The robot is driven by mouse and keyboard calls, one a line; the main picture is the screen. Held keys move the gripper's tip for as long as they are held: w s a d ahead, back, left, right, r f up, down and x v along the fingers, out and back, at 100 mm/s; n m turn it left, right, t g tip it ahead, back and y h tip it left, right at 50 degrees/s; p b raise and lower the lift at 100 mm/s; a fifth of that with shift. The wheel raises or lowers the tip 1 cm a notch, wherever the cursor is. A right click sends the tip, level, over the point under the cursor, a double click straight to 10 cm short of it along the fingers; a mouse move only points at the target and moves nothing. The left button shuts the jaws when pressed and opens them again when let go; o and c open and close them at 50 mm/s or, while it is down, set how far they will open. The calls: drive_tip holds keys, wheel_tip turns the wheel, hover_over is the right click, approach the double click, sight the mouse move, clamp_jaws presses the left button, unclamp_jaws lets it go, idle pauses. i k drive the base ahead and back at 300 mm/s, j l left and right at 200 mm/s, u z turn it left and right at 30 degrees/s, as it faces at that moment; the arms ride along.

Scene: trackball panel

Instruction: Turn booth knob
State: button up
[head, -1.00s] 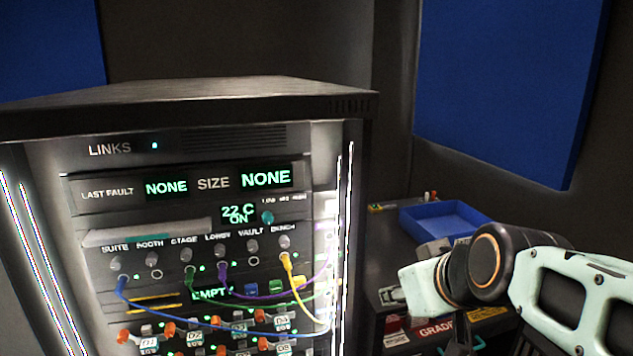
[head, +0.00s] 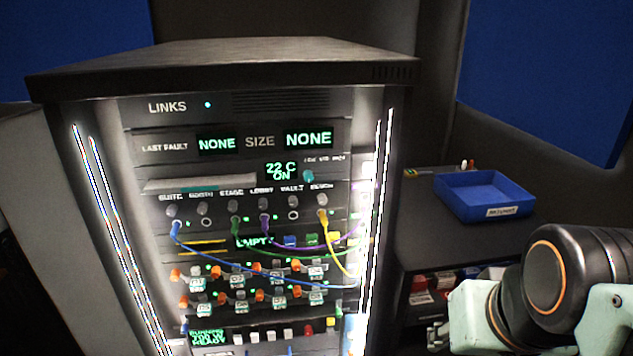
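The booth knob (head: 203,209) is a small grey knob, second from the left in the row on the rack's patch panel. The BOOTH label (head: 201,194) is above it and an empty round socket (head: 205,223) is below it. Which way the knob points is too small to tell. My arm is at the lower right, well apart from the knob. Of my gripper, at most a small dark part (head: 437,337) shows at the bottom edge. Its fingers cannot be made out.
Blue, green, purple and yellow cables (head: 250,275) hang from sockets below the knob row. Bright light strips (head: 383,215) run up the rack's sides. A blue tray (head: 484,197) stands on a dark cabinet at right. The space before the knobs is clear.

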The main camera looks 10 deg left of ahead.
sight(202, 208)
drive_tip(key=u, duration=1.4)
drive_tip(key=j+z, duration=0.2)
drive_tip(key=l, duration=0.1)
